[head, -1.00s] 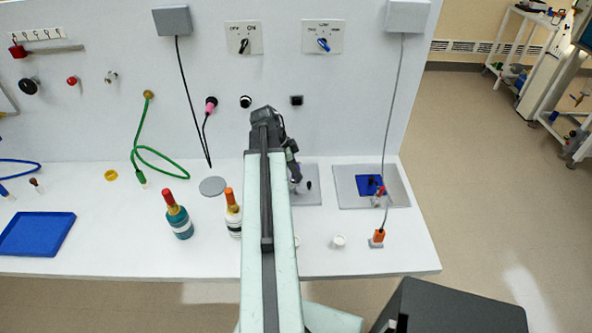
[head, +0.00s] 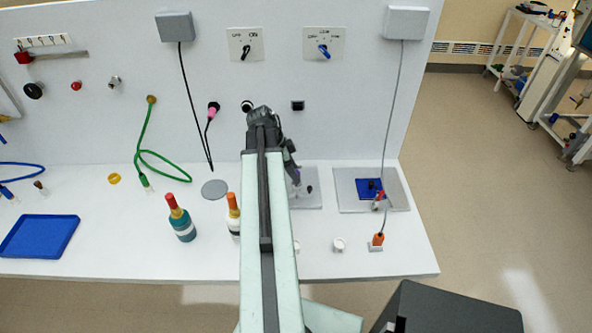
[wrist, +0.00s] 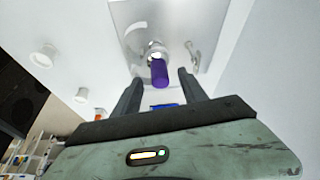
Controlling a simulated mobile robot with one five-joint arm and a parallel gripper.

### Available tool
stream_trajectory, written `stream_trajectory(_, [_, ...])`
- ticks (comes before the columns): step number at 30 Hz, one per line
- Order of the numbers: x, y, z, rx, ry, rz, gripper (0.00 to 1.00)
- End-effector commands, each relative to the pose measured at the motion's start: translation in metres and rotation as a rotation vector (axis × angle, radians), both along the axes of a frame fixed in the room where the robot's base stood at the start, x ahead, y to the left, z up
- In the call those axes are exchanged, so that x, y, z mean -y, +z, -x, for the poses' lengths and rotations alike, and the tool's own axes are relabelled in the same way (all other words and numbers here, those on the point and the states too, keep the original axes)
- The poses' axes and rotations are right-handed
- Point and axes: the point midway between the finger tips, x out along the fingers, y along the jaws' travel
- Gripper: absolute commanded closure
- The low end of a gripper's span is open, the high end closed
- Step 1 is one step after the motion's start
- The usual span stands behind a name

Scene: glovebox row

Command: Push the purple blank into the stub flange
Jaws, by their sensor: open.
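The purple blank (wrist: 159,72) is a short cylinder in the wrist view. Its far end meets a shiny pale ring (wrist: 156,50), which looks like the stub flange, on a grey plate (wrist: 208,14). I cannot tell how deep the blank sits in it. My gripper (wrist: 158,80) is open, with one finger on each side of the blank's near end; contact is not clear. In the head view my gripper (head: 294,174) is over the grey plate (head: 308,200), and my arm hides much of that spot.
A small metal piece (wrist: 192,55) lies beside the ring. Right of it in the head view is a plate with a blue square (head: 369,188). A white cup (head: 338,244), an orange connector (head: 378,239) and two bottles (head: 181,219) (head: 233,215) stand nearer the front.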

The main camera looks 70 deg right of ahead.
Motion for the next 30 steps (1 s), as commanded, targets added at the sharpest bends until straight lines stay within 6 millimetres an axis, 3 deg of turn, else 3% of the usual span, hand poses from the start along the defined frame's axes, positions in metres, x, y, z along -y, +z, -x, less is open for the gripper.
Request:
stream_trajectory(1, [-0.002, 0.019, -0.003, 0.0, 0.001, 0.0, 0.5])
stream_trajectory(7, [-0.008, 0.046, -0.014, 0.0, 0.001, 0.0, 0.5])
stream_trajectory(30, [-0.009, 0.046, -0.015, 0.0, 0.0, 0.0, 0.5])
